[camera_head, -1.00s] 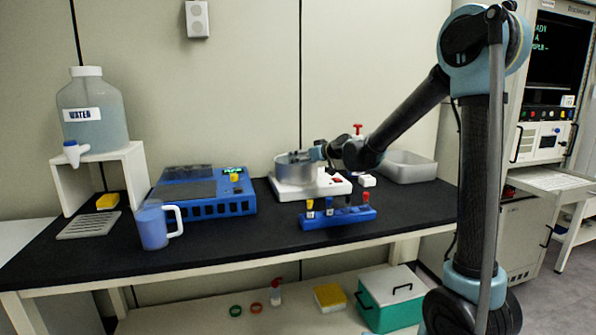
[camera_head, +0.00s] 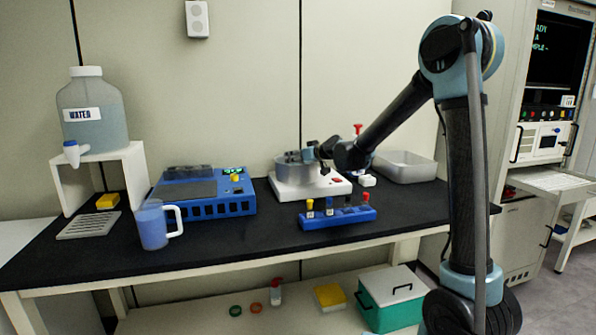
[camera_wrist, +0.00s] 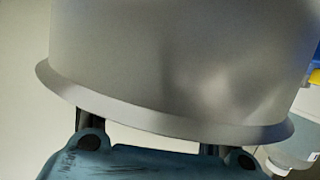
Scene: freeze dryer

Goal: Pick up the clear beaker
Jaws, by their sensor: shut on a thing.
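A grey, round, pot-like vessel (camera_head: 289,166) sits on the white hot-plate-like device (camera_head: 300,190) at the middle of the bench. My gripper (camera_head: 314,153) is at the vessel's upper right side, shut on it. In the wrist view, the vessel's smooth grey wall and flared rim (camera_wrist: 160,108) fill most of the picture. My gripper (camera_wrist: 155,146) shows there at the rim, its fingertips hidden behind it. A blue-tinted beaker-like jug with a white handle (camera_head: 151,228) stands upright at the bench's front left, well apart from my gripper. No plainly clear beaker shows.
A blue rack (camera_head: 337,218) with several capped vials stands in front of the white device. A blue instrument (camera_head: 203,190) is to its left, and a grey tray (camera_head: 405,166) to its right. A water jug (camera_head: 92,112) stands on a white stand. Bench between jug and rack is clear.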

